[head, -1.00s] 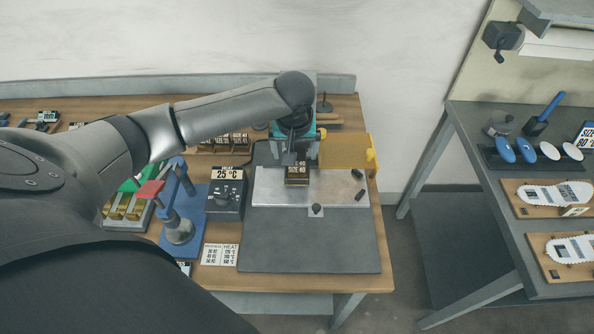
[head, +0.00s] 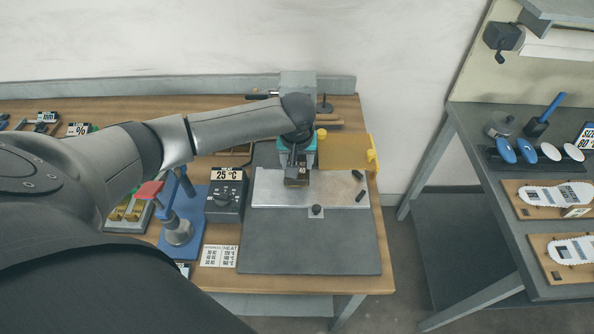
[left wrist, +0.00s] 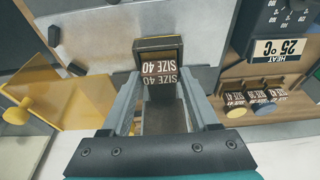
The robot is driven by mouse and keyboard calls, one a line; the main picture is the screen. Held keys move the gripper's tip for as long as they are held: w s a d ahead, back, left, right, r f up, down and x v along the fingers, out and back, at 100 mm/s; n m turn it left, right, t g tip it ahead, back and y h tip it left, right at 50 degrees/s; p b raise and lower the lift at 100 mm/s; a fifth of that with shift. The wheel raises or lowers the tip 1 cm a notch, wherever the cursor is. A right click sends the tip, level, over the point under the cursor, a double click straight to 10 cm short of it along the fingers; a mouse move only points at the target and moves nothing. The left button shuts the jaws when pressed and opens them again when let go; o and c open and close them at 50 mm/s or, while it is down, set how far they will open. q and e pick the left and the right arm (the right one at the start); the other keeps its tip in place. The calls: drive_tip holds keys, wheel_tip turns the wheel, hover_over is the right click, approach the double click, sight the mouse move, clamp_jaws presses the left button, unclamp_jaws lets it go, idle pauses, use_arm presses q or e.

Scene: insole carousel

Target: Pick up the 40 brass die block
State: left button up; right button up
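The 40 brass die block, dark with a brass edge and white "SIZE 40" labels, sits on the bright metal plate in the head view (head: 297,183). It also shows in the left wrist view (left wrist: 160,68). My left gripper (head: 296,164) is above it, pointing down, and hides part of it. In the left wrist view the fingers of my left gripper (left wrist: 160,82) are apart, one on each side of the block, with no clear grip on it. My right gripper is not in view.
A yellow guard (head: 343,151) stands right of the block. A heater box (head: 226,194) reading 25 °C and a blue press (head: 178,215) stand left. Other size-labelled blocks (left wrist: 262,96) sit in a wooden rack. The dark mat (head: 310,250) in front is clear.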

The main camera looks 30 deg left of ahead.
use_arm(q)
clamp_jaws()
drive_tip(key=shift+r, duration=0.15)
idle(0.4)
